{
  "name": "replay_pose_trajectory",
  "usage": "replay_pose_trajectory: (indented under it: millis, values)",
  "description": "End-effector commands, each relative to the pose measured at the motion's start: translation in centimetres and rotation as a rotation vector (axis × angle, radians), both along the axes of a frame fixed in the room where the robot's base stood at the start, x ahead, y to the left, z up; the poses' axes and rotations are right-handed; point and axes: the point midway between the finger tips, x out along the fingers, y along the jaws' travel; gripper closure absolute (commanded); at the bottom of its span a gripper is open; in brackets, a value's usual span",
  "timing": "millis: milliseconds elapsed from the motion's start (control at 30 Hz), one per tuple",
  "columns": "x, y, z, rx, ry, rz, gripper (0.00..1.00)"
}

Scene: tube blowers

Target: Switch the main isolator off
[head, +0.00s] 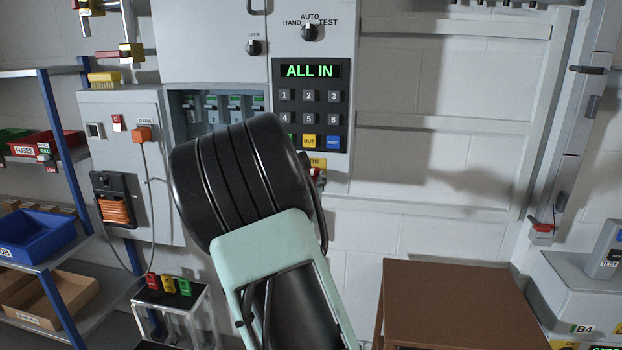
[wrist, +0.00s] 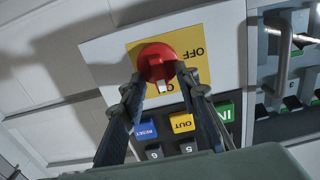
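The main isolator is a red rotary knob (wrist: 157,62) on a yellow plate (wrist: 186,44), seen upside down in the wrist view. OFF is lettered on the plate's right side; other lettering beside the knob is partly covered. The knob's white mark points down, toward the keypad side. In the head view a sliver of the red knob (head: 317,176) shows beneath the yellow ON label (head: 317,162); my arm covers the rest. My gripper (wrist: 160,78) has its two fingers apart, one at each side of the knob. I cannot tell whether they touch it.
A keypad panel (head: 340,105) above the isolator reads ALL IN. Green-handled breakers (head: 213,103) sit in an open bay to the left. A brown box-like stand (head: 450,290) is at lower right. The wall right of the cabinet has rails.

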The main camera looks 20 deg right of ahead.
Motion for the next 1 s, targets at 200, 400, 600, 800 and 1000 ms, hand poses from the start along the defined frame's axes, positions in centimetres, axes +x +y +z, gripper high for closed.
replay_pose_trajectory:
  millis: [200, 400, 600, 800, 1000]
  values:
    - [0.03, 0.01, -0.01, 0.0, 0.0, 0.0, 0.71]
    - [0.03, 0.02, 0.0, 0.0, 0.0, 0.0, 0.93]
    - [0.02, 0.02, 0.0, 0.0, 0.0, 0.0, 1.0]
    - [0.03, 0.04, 0.02, -0.014, 0.01, 0.0, 1.0]
    - [0.09, 0.15, 0.04, -0.079, 0.055, 0.001, 1.0]
